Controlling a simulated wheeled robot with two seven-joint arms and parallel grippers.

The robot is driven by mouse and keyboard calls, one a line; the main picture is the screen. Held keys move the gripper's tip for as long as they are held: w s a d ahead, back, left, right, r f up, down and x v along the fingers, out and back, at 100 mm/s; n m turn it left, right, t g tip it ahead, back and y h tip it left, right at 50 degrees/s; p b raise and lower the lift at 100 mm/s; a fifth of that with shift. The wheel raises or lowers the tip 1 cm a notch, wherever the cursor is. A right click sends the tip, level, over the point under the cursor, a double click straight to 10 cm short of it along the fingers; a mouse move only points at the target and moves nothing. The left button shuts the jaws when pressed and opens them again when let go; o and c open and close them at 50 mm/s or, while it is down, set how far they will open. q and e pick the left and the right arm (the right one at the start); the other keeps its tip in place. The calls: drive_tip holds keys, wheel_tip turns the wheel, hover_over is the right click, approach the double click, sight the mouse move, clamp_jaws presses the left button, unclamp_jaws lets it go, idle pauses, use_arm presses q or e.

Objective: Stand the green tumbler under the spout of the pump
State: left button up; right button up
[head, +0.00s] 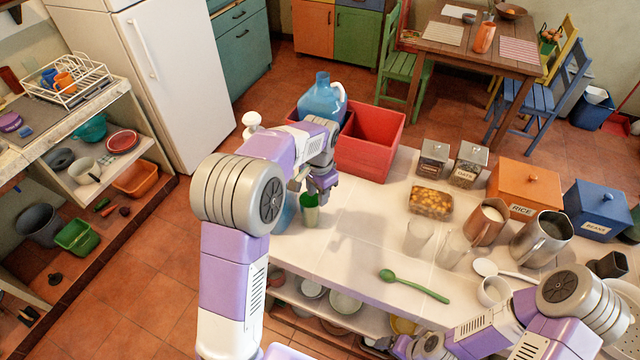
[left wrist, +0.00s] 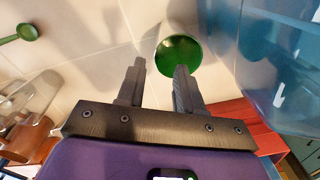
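The green tumbler (head: 310,213) stands upright on the white counter, just below my left gripper (head: 318,188). In the left wrist view the tumbler (left wrist: 180,52) shows from above, with one finger in front of its rim. My left gripper (left wrist: 157,82) is open, its fingers apart and nothing between them. A white knob (head: 251,120), seemingly the pump's top, shows behind my left arm. A translucent blue container (left wrist: 285,55) stands close beside the tumbler; the arm hides most of it in the head view. I cannot make out the spout. My right arm enters at lower right; its fingers are out of view.
A red crate (head: 372,150) with a blue jug (head: 322,98) stands at the counter's back. Clear glasses (head: 418,238), a copper jug (head: 487,222) and a steel pitcher (head: 540,238) stand to the right. A green spoon (head: 415,287) lies in front. The counter between tumbler and glasses is clear.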

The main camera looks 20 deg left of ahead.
sight(316, 214)
use_arm(q)
drive_tip(key=shift+s+r, duration=0.3)
drive_tip(key=shift+s, duration=0.35)
drive_tip(key=shift+w+a+f+b, duration=0.15)
drive_tip(key=shift+f+b, duration=0.1)
drive_tip(key=shift+f, duration=1.7)
drive_tip(key=shift+w+f+b, duration=0.1)
drive_tip(key=shift+f+b, duration=0.1)
drive_tip(key=shift+f, duration=1.75)
clamp_jaws()
